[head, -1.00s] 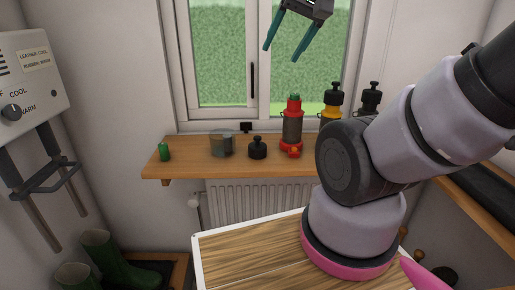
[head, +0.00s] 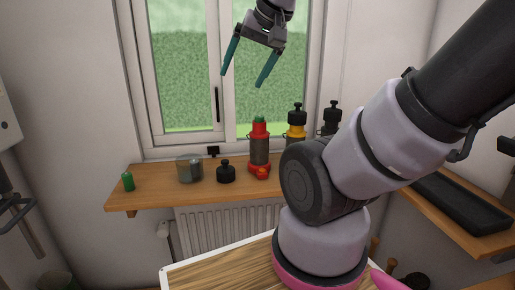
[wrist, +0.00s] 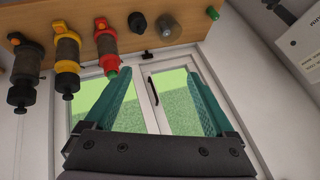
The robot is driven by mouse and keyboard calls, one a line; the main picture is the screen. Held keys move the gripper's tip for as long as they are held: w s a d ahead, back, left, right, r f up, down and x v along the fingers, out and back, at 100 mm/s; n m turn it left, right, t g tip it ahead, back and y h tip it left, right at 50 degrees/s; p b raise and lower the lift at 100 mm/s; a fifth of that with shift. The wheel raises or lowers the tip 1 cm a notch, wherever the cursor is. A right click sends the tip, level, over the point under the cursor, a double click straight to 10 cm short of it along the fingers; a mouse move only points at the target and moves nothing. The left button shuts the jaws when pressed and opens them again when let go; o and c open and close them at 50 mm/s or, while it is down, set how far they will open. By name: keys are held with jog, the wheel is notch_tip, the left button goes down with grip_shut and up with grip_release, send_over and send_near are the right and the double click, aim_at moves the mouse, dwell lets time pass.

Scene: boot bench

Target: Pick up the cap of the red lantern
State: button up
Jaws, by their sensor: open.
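The red lantern (head: 259,150) stands upright on the wooden shelf under the window, with a green tip (head: 259,119) showing at its top. It also shows in the wrist view (wrist: 106,42). A black cap-like piece (head: 226,173), similar to the tops of the other lanterns, sits on the shelf just left of it; it also shows in the wrist view (wrist: 138,22). I cannot tell for sure that it is the red lantern's cap. My gripper (head: 241,79) is open and empty, above the shelf in front of the window, fingers pointing down. Both fingers (wrist: 153,82) show in the wrist view.
The yellow lantern (head: 296,125) and a black lantern (head: 332,118) stand close on the right. Left of the black piece are a glass jar (head: 190,170) and a small green cylinder (head: 128,181). The wooden shelf (head: 155,197) has free room near its left end.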

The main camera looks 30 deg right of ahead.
jog(key=w+f+g, duration=0.2)
jog(key=w+f, duration=0.2)
jog(key=w, duration=0.2)
jog(key=n+g+h, duration=0.1)
jog(key=g+h, duration=0.1)
jog(key=g, duration=0.3)
send_over(225, 168)
jog(key=f, duration=1.8)
jog(key=shift+w+f, duration=0.25)
jog(key=shift+w, duration=0.15)
notch_tip(225, 168, down, 6)
jog(key=shift+w+f, duration=0.1)
jog(key=shift+f, duration=0.05)
jog(key=shift+d+f, duration=0.15)
jog(key=shift+f, duration=2.6)
jog(key=shift+c, duration=0.3)
